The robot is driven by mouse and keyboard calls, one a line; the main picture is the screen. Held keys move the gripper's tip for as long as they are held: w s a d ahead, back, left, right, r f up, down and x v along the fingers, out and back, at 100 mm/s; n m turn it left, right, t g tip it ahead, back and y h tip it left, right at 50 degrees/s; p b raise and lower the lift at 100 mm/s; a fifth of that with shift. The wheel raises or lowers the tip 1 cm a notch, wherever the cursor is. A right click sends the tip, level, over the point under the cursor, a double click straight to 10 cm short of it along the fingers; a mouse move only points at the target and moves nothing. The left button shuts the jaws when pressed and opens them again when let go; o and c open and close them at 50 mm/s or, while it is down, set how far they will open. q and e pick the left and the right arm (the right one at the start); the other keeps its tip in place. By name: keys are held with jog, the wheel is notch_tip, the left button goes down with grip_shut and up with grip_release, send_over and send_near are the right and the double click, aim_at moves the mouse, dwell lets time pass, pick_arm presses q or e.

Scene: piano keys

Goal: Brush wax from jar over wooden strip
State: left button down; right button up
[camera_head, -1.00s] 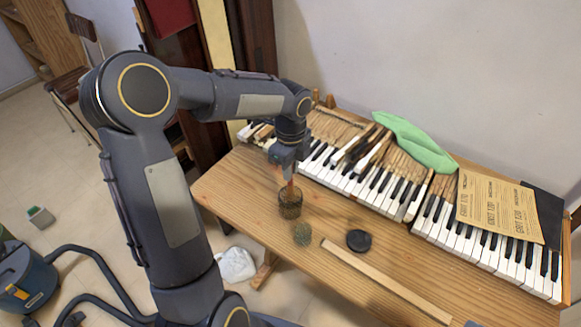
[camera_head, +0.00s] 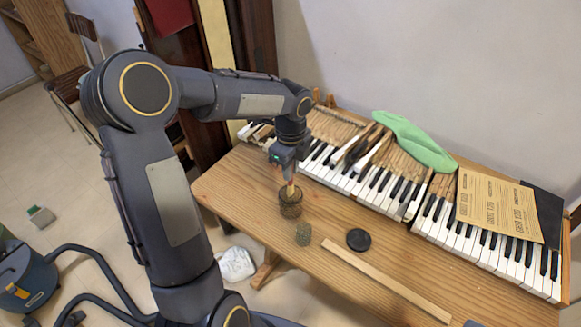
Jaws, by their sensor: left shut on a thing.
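My left gripper (camera_head: 289,165) is above the jar, pointing down, shut on the brush (camera_head: 290,187). The brush is held upright, with its lower end inside the mouth of the jar (camera_head: 290,207); its bristles are hidden. The jar is small, dark and brownish and stands near the left part of the wooden table. The wooden strip (camera_head: 385,280) is long, thin and pale and lies flat along the table's front side, to the right of the jar. My right gripper is not in view.
A round black lid (camera_head: 358,239) lies behind the strip. Piano keys (camera_head: 380,190) line the table's back, with a green cloth (camera_head: 413,143) and a printed sheet (camera_head: 497,205) on them.

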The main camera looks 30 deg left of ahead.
pick_arm(q)
notch_tip(320, 180, up, 7)
jog(key=p, duration=0.6)
dwell(0.4)
jog(key=shift+f, duration=0.1)
dwell(0.5)
jog(key=w+d+f+n, duration=0.1)
jog(key=d+n, duration=0.3)
jog(key=n, duration=0.5)
jog(key=w+d+f+n, duration=0.2)
jog(key=d+f+n, duration=0.1)
jog(key=n, duration=0.7)
jog(key=shift+d+f, duration=0.4)
jog(key=shift+f, duration=0.45)
